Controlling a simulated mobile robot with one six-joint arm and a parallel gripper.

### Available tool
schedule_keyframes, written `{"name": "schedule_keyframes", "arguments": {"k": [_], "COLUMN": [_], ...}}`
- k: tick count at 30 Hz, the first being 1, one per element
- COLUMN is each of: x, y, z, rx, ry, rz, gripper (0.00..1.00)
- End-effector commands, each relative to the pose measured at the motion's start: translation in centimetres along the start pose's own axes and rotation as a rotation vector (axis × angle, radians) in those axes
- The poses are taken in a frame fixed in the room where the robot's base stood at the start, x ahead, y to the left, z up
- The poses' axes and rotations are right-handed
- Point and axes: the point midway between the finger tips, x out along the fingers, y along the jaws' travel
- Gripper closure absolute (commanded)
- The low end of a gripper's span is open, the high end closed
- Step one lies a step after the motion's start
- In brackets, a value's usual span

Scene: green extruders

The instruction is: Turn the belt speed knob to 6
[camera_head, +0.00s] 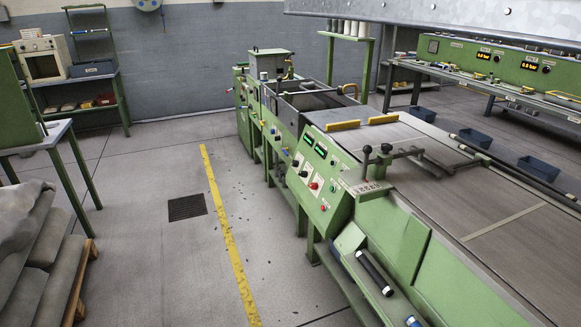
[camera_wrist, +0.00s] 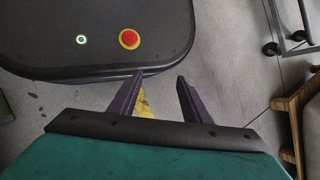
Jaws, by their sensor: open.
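A sloped control panel (camera_head: 316,172) faces left on the green extruder (camera_head: 410,235) in the head view. It has two green-lit displays (camera_head: 314,146) and several small knobs and buttons, among them a red one (camera_head: 313,186) and a black knob (camera_head: 304,172). The labels are too small to read, so I cannot tell which is the belt speed knob or its setting. A grey belt (camera_head: 475,215) runs along the machine's right side. My gripper (camera_wrist: 160,76) shows only in the wrist view. Its two dark fingers are apart and empty, away from the panel, above the floor beside my base.
The floor left of the machine is clear, with a yellow line (camera_head: 222,225) and a drain grate (camera_head: 187,206). Filled sacks (camera_head: 35,245) on a pallet stand at the lower left. A second green machine (camera_head: 510,65) with orange displays stands at the back right.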

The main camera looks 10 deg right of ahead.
Motion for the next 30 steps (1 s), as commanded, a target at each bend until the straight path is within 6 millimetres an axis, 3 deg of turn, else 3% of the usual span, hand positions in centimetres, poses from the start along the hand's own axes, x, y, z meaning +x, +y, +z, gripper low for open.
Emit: {"name": "schedule_keyframes", "arguments": {"k": [1, 30], "x": [-1.5, -15.1], "y": [-0.2, 1.6], "z": [0.9, 8.3], "rx": [-0.004, -0.087], "ry": [0.000, -0.003], "rz": [0.016, 0.336], "gripper": [0.56, 0.56]}}
